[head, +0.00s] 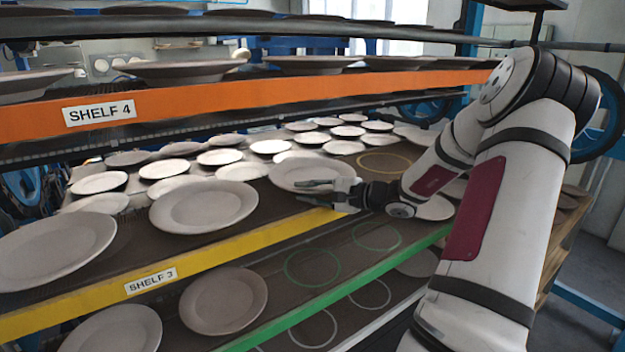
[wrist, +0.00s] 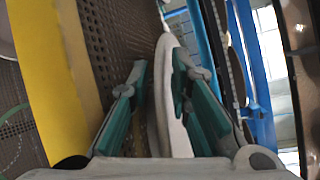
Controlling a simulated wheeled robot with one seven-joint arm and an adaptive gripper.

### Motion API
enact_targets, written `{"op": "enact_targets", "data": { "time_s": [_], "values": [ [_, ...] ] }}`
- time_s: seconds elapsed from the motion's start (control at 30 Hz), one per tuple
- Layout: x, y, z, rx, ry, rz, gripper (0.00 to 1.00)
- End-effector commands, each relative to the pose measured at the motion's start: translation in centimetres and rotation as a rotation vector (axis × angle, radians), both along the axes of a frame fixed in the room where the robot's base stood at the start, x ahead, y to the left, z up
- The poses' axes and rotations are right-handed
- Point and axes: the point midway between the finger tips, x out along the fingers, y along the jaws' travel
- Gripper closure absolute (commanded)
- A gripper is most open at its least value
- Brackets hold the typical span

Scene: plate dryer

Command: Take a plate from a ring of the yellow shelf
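The yellow shelf, labelled SHELF 3, shows its yellow front edge (head: 225,257) in the head view. A pale round plate (head: 305,172) lies on its dark surface at the front, right of another front plate (head: 203,205). My gripper (head: 312,191) is at the near rim of the first plate. In the wrist view my gripper (wrist: 160,95) has its two teal-padded fingers apart, with the plate's edge (wrist: 168,100) between them. A gap shows between the left finger and the plate; the right finger is close to it. Any ring beneath this plate is hidden.
An empty yellow ring (head: 384,162) lies right of the plate. Several plates stand behind it. The orange shelf (head: 200,105) with plates hangs above. Below is the green-edged shelf (head: 330,290) with plates and empty green rings (head: 313,267).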

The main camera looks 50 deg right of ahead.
Motion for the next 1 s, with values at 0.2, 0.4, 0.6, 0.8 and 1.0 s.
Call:
{"op": "enact_targets", "data": {
  "time_s": [0.2, 0.4, 0.6, 0.8, 1.0],
  "values": [
    [0.0, 0.0, 0.0, 0.000, 0.000, 0.000, 0.95],
    [0.0, 0.0, 0.0, 0.001, 0.001, 0.000, 1.00],
    [0.0, 0.0, 0.0, 0.000, 0.000, 0.001, 1.00],
    [0.0, 0.0, 0.6, -0.001, 0.001, 0.001, 1.00],
    [0.0, 0.0, 2.7, -0.005, 0.000, 0.000, 1.00]
  ]
}}
